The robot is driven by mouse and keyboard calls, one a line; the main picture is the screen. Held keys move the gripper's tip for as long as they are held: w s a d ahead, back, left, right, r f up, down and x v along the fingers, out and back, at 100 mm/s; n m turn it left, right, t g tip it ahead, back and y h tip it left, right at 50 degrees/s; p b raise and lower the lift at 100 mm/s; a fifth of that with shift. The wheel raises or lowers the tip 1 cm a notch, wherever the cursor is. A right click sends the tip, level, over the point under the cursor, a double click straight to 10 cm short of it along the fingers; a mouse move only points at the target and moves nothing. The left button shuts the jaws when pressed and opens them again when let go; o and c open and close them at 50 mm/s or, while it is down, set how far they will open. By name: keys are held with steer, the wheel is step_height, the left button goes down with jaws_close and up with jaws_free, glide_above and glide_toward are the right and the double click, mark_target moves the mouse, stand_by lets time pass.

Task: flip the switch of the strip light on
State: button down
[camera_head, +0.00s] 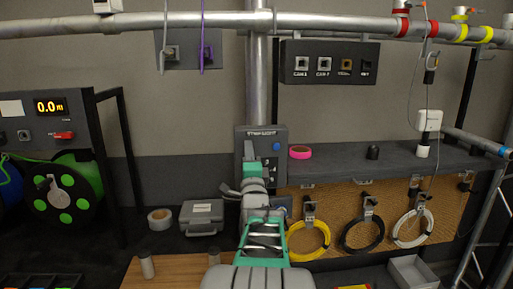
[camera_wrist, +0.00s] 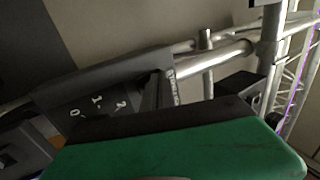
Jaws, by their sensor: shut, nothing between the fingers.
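A dark grey switch box (camera_head: 243,135) with a white label, which looks like the strip light's, is mounted at the foot of the vertical pipe in the head view. A blue round part (camera_head: 276,146) and small white numerals show on its right side. My gripper (camera_head: 250,165) is shut and empty, in front of the box's lower left part; contact cannot be told. It hides that part of the box, and no switch lever can be made out. In the wrist view a green part of my gripper fills the bottom, beside a dark panel (camera_wrist: 88,88) with white numerals.
A dark shelf (camera_head: 340,165) to the right holds a pink tape roll (camera_head: 300,152) and a black knob-like piece (camera_head: 373,152). Yellow, black and white cable coils (camera_head: 308,241) hang below it. A grey case (camera_head: 201,217) and a cable reel (camera_head: 62,200) stand left.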

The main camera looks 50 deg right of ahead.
steer(key=s+a+f+b, duration=0.1)
steer(key=s+a+b, duration=0.3)
steer(key=s+a, duration=0.5)
steer(key=shift+s+a+f+b, duration=0.3)
steer(key=shift+s+a+f, duration=0.1)
steer(key=shift+a, duration=0.05)
